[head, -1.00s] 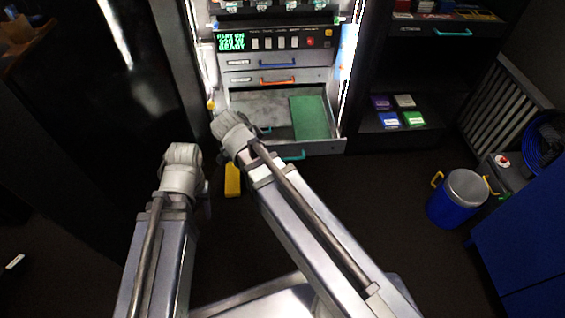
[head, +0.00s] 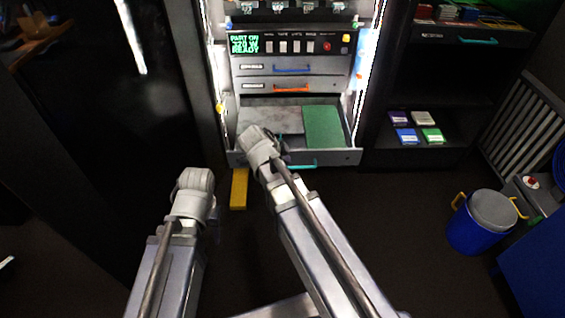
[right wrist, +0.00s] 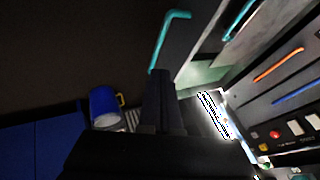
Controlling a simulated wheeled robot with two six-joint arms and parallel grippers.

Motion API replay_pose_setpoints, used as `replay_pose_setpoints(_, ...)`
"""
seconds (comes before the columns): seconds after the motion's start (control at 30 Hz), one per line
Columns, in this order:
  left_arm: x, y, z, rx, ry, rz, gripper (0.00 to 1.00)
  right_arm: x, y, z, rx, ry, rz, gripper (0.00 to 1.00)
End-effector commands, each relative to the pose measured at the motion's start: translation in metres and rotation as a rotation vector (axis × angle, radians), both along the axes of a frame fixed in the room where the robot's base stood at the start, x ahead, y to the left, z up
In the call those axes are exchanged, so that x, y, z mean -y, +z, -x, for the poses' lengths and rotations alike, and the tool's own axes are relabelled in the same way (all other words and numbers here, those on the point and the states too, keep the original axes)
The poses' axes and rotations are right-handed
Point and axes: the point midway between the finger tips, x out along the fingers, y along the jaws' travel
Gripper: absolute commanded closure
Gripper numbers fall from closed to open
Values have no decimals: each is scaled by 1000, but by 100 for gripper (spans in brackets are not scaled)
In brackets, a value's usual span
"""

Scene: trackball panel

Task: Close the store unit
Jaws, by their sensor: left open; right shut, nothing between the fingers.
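A lit cabinet holds a stack of grey drawers. Its bottom drawer (head: 345,157) is pulled out, showing a grey inside and a green board (head: 323,126). The drawer front has a teal handle (head: 303,164), which also seems to show in the right wrist view (right wrist: 165,40). Two upper drawers with a blue handle (head: 291,69) and an orange handle (head: 291,89) are shut. My right gripper (head: 280,152) is at the drawer's front left, mostly hidden by its wrist; contact is unclear. Its dark fingers (right wrist: 165,100) are shut and empty. My left gripper (head: 211,212) is lower left, mostly hidden, away from the drawer.
A green-text display (head: 244,44) and buttons sit above the drawers. A yellow block (head: 239,188) lies on the floor before the cabinet. A shelf with coloured boxes (head: 407,136) stands right. A blue bucket (head: 470,235) stands on the floor at right. The floor between is clear.

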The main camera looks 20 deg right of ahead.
Motion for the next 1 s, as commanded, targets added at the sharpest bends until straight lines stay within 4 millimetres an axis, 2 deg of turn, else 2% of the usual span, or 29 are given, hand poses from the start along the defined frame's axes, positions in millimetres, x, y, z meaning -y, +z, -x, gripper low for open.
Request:
replay_pose_setpoints(0.03, 0, -15, 0, 0, -1, 1, 48, 5, -15, -4, 0, -2, 0, 100)
replay_pose_setpoints(0.3, 1, -48, 0, 0, 1, 3, 48, 26, -47, -19, -1, -1, 1, 100)
replay_pose_setpoints(0.4, 1, -39, 0, 0, 0, 3, 48, 29, -39, -38, 0, 0, 0, 100)
replay_pose_setpoints(0.6, 1, -39, 0, 0, 0, 3, 48, 34, -39, -53, 0, 0, 0, 100)
replay_pose_setpoints(1.0, 1, -39, 0, 0, 0, 3, 48, 35, -39, -56, 0, 1, 0, 100)
